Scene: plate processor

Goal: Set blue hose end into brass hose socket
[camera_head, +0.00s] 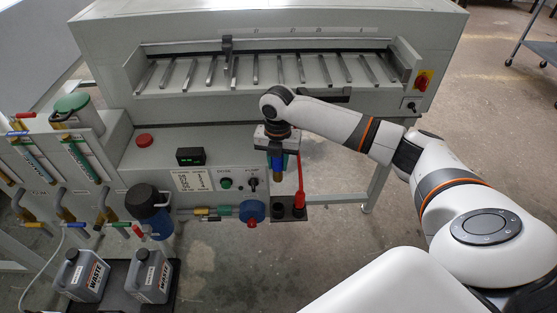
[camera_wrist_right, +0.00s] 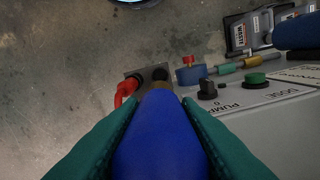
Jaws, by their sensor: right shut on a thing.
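My right gripper (camera_head: 277,146) is shut on the blue hose end (camera_head: 277,162) above the small dark socket plate (camera_head: 290,220) at the front of the machine. In the right wrist view the blue hose end (camera_wrist_right: 160,135) is held between the green fingers, and its brass tip (camera_wrist_right: 159,85) points toward the plate. A dark round socket (camera_wrist_right: 160,74) shows just beyond the tip, mostly covered by it. I cannot tell its brass colour or whether the tip touches it. In the head view the tip appears above the plate. My left gripper is out of view.
A red hose (camera_head: 300,188) stands upright on the plate, close right of the blue hose end. A blue round valve (camera_head: 252,211) with coloured fittings sits left of the plate. The control panel (camera_head: 205,181) is behind. Grey waste bottles (camera_head: 152,277) stand lower left.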

